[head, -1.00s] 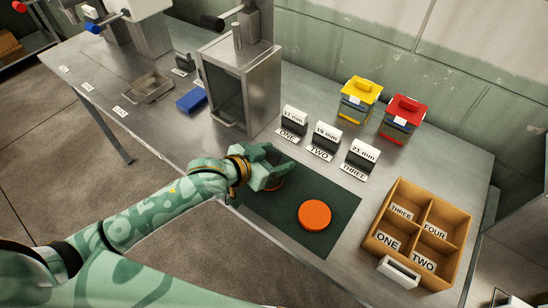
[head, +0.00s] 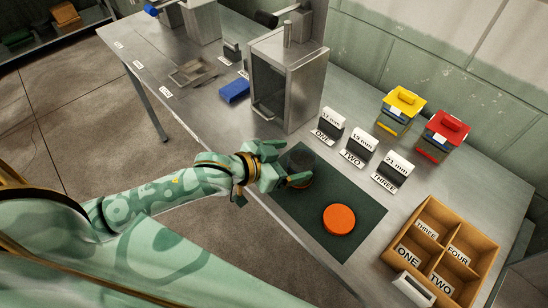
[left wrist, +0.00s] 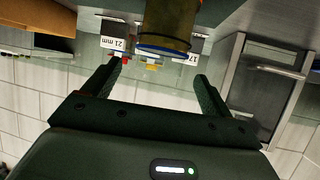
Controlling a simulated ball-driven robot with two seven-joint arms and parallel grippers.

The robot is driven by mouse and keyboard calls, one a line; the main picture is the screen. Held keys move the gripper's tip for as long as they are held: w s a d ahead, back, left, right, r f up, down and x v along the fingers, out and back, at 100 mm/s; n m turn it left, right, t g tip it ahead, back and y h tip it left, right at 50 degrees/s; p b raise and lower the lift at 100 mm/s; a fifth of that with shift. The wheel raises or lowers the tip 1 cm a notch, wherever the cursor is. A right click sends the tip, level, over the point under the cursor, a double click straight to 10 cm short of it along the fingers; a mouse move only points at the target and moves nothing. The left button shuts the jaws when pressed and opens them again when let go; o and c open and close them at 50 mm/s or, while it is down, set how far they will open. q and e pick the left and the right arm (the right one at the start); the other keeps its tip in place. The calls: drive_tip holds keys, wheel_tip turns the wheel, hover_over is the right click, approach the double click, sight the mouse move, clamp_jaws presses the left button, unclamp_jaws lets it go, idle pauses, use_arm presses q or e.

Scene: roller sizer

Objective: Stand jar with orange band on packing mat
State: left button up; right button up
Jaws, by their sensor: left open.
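A dark, see-through jar (head: 301,158) stands on the far left part of the dark green packing mat (head: 325,190), with a little orange showing low on its side. In the left wrist view the jar (left wrist: 168,25) looks amber-brown with a blue line near its rim, and is cut off by the top edge. My left gripper (head: 287,164) is open, its fingers pointing at the jar from the left. In the left wrist view the fingertips (left wrist: 160,70) lie apart to either side, short of the jar. My right gripper is not in view.
A flat orange disc (head: 339,219) lies on the mat. A wooden box with numbered compartments (head: 470,237) stands at the right. Gauge blocks labelled 17, 19 and 21 mm (head: 353,151) line the mat's back. A steel cabinet (head: 287,80) stands behind the gripper.

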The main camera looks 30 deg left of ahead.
use_arm(q)
drive_tip(key=v, duration=0.5)
drive_tip(key=shift+s+a+r+p, duration=0.15)
drive_tip(key=shift+s+a+p, duration=0.1)
drive_tip(key=shift+p, duration=0.15)
drive_tip(key=s+a+f+m+g+y, duration=0.1)
drive_tip(key=s+a+f+g+y, duration=0.35)
drive_tip(key=s+a+y, duration=0.65)
drive_tip(key=s+d+f+g+h+b, duration=0.1)
drive_tip(key=s+d+f+h, duration=0.1)
drive_tip(key=f, duration=1.1)
drive_tip(key=s+d+f+g+h+b, duration=0.1)
drive_tip(key=s+d+f+g, duration=0.15)
drive_tip(key=f, duration=1.15)
drive_tip(key=s+f+n+g+h+b, duration=0.1)
drive_tip(key=s+f+n+g, duration=0.1)
drive_tip(key=s+f, duration=1.4)
drive_tip(key=shift+s+n, duration=0.6)
drive_tip(key=shift+s, duration=0.35)
